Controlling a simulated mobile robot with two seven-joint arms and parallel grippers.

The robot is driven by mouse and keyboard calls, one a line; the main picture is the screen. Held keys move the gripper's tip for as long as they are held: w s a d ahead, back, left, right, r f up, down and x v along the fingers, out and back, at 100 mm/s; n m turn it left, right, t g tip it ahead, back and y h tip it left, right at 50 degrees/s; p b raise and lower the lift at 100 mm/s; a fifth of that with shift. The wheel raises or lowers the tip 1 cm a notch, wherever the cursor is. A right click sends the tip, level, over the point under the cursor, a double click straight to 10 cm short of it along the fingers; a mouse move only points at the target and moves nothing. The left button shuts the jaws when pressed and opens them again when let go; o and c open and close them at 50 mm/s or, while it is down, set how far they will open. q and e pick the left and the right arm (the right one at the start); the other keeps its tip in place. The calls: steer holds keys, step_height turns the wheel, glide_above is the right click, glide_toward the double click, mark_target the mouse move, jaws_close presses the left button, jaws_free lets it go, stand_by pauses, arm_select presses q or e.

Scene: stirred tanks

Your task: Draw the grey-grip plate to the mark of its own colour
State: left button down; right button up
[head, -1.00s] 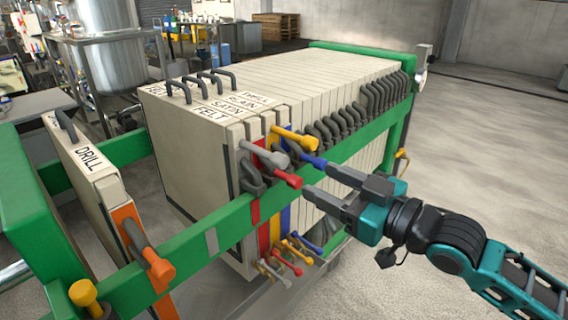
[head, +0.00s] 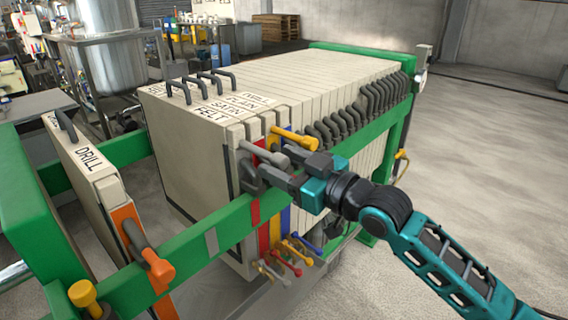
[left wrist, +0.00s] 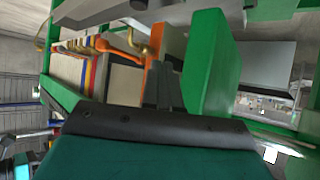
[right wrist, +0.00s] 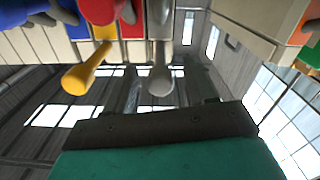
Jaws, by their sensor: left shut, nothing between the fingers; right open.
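A grey mark (head: 211,241) is on the rail, left of a red mark (head: 255,212). My left gripper (left wrist: 166,88) is shut and empty near the orange plate in the left wrist view.
The DRILL plate with an orange grip (head: 158,266) stands apart at left, with a gap between it and the stack. The yellow grip (head: 294,137) is close behind my right gripper. The green rail (head: 180,252) runs along the front.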

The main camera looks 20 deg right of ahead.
steer(key=shift+c, duration=0.3)
jaws_close()
stand_by(0.3)
